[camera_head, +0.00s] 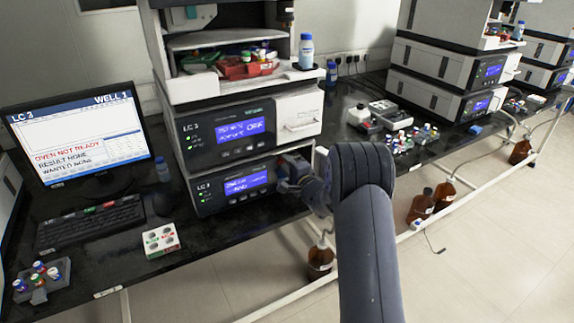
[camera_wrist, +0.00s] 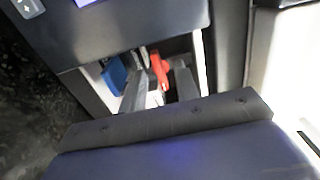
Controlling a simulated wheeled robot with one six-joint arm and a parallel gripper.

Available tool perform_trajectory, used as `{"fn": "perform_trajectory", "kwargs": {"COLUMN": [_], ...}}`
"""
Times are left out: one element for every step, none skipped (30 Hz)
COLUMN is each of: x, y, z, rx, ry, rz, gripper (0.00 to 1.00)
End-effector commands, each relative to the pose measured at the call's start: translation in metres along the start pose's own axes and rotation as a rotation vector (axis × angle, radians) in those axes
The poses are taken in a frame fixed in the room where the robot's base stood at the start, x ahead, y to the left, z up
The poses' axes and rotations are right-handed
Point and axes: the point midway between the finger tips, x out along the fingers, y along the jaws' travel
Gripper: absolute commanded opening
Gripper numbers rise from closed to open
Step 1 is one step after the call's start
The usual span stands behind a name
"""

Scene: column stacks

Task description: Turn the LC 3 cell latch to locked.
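The LC 3 stack's lower module (camera_head: 235,187) stands on the black bench, with a lit blue display. My gripper (camera_head: 290,180) is at its right end, by the front opening; my wrist hides much of that spot in the head view. In the wrist view, a recess with white side walls holds a red lever-like piece (camera_wrist: 160,68) and a blue piece (camera_wrist: 114,76). My gripper (camera_wrist: 158,88) reaches in with its fingers apart, the red piece between or just beyond them. Which piece is the cell latch, and its position, I cannot tell.
A monitor (camera_head: 75,140) marked LC 3 reads "OVEN NOT READY", left of the stack. The upper module (camera_head: 225,135) reads "OFF". A brown bottle (camera_head: 321,258) stands below the bench edge.

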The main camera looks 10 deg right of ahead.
Motion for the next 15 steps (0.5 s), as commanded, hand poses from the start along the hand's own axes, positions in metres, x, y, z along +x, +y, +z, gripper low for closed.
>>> {"fn": "perform_trajectory", "kwargs": {"x": [0.0000,0.0000,-0.0001,-0.0001,-0.0001,-0.0001,-0.0001,-0.0002,-0.0002,-0.0002,-0.0002,-0.0002,-0.0002,-0.0002,-0.0002], "y": [0.0000,0.0000,0.0000,0.0000,0.0000,0.0000,-0.0001,-0.0001,-0.0001,-0.0001,-0.0001,-0.0001,-0.0001,-0.0001,-0.0001], "z": [0.0002,0.0001,0.0002,0.0002,0.0002,0.0002,0.0002,0.0002,0.0002,0.0002,0.0002,0.0002,0.0002,0.0002,0.0002], "rx": [0.000,0.000,0.000,0.000,0.000,0.000,0.000,0.000,0.000,0.000,0.000,0.000,0.000,0.000,0.000], "ry": [0.000,0.000,0.000,0.000,0.000,0.000,0.000,0.000,0.000,0.000,0.000,0.000,0.000,0.000,0.000], "rz": [0.000,0.000,0.000,0.000,0.000,0.000,0.000,0.000,0.000,0.000,0.000,0.000,0.000,0.000,0.000], "gripper": [0.30,0.30,0.29,0.27,0.24,0.21,0.19,0.16,0.13,0.10,0.08,0.05,0.02,0.00,0.00]}}
